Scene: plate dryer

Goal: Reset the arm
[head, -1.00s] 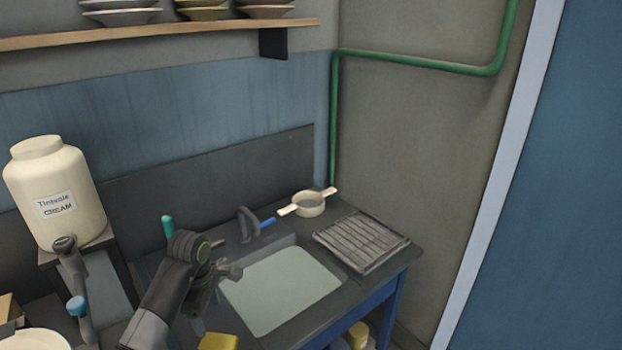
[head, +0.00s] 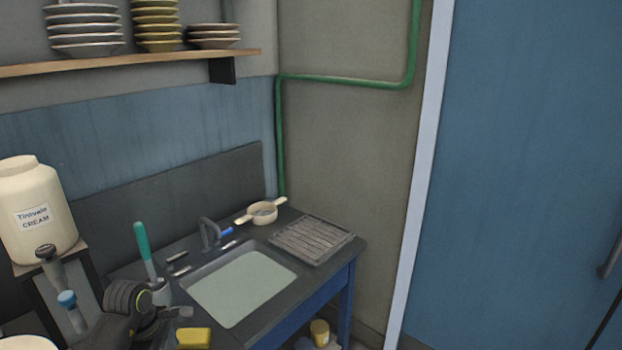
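One of my arms, which I take to be the left, shows at the bottom left with its dark wrist. Its gripper (head: 178,313) is in front of the sink's near left corner, just above a yellow sponge-like block (head: 194,337). The fingers are small and dark, and I cannot tell whether they are open or shut. I see nothing clearly held in them. My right gripper is out of view.
The sink (head: 242,286) is set in a dark counter, with a ribbed drying rack (head: 312,239) to its right. A two-handled cream strainer (head: 262,213) sits behind. A green-handled tool (head: 143,245) stands left of the sink. Stacked plates (head: 84,30) sit on the shelf.

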